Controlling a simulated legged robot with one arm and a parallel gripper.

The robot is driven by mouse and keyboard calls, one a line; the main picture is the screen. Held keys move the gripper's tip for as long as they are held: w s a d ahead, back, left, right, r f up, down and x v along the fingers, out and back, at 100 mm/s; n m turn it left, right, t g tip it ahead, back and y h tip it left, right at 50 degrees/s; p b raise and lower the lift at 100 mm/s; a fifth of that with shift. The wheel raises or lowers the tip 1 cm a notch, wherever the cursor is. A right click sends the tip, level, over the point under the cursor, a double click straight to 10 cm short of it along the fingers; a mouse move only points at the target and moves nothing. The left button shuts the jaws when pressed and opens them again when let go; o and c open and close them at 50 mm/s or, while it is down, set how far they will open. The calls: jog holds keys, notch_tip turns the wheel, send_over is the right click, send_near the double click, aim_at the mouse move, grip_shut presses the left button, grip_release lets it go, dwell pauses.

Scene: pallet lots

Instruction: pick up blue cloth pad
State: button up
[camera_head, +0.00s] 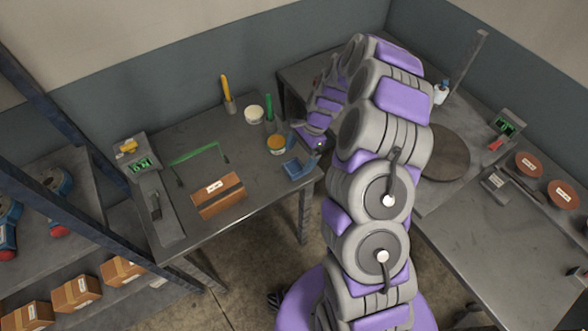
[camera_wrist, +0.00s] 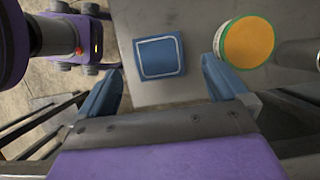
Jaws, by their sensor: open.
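The blue cloth pad (camera_wrist: 160,56) lies flat on the grey table near its edge, with a pale stitched outline on its top. In the head view the pad (camera_head: 293,169) is at the table's right front corner. My gripper (camera_wrist: 160,65) is open, its two blue fingers apart. In the wrist view the pad appears between and just beyond the fingertips, with nothing held. I cannot tell the exact height of the fingers above the table. In the head view my arm partly hides the gripper.
An orange-topped round container (camera_wrist: 249,42) stands close to the right finger. The table also holds a cardboard box (camera_head: 218,195), a white-lidded tub (camera_head: 253,114), a green upright item (camera_head: 269,108) and a scale-like device (camera_head: 147,178). Another workbench (camera_head: 500,235) is at the right.

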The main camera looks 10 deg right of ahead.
aim_at(295, 166)
jog(key=b+x, duration=0.1)
jog(key=x, duration=0.3)
jog(key=shift+f+b, duration=0.3)
jog(key=shift+f, duration=0.1)
jog(key=shift+r, duration=0.1)
jog(key=shift+c, duration=0.2)
jog(key=c, duration=1)
jog(key=shift+r, duration=0.1)
notch_tip(295, 166, up, 4)
jog(key=shift+f+p, duration=0.25)
jog(key=shift+p, duration=0.6)
jog(key=s+r+p, duration=0.1)
jog(key=s+p, duration=0.2)
jog(key=s, duration=1.3)
jog(key=shift+r, duration=0.15)
jog(key=shift+a, duration=0.1)
